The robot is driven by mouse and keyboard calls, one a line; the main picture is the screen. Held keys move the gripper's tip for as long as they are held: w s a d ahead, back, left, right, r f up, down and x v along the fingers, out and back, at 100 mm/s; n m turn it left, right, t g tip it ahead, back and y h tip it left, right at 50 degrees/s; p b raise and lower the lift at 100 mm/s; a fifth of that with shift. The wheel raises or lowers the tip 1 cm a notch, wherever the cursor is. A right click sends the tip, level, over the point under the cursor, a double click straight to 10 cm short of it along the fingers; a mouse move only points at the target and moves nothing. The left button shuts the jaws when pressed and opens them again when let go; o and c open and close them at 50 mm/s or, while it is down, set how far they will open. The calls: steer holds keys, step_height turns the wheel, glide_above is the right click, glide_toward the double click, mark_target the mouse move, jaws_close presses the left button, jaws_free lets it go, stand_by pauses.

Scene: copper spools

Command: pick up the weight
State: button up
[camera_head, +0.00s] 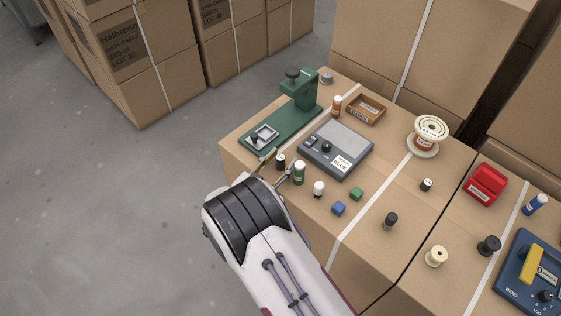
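My gripper (277,167) points away from the camera at the near left edge of the carton top. Its two fingers are apart. A small dark cylinder (281,162) stands just beyond and between the fingertips; contact cannot be told. I cannot tell for certain which object is the weight. Other small dark pieces are a dark grey cylinder (391,220), a black knob-like piece (488,246) and a small black-and-white piece (426,184). A grey piece (327,78) stands at the far end.
A green press-like stand (299,92) and a grey scale (345,140) lie beyond my gripper. A green bottle (299,173), a white-topped bottle (319,188) and blue (338,208) and green (356,194) cubes stand close on its right. A copper spool (430,132) is farther right.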

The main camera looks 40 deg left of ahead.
mark_target(280, 157)
steer(key=shift+c, duration=0.4)
jaws_close()
steer(key=shift+r, duration=0.1)
steer(key=shift+r, duration=4.95)
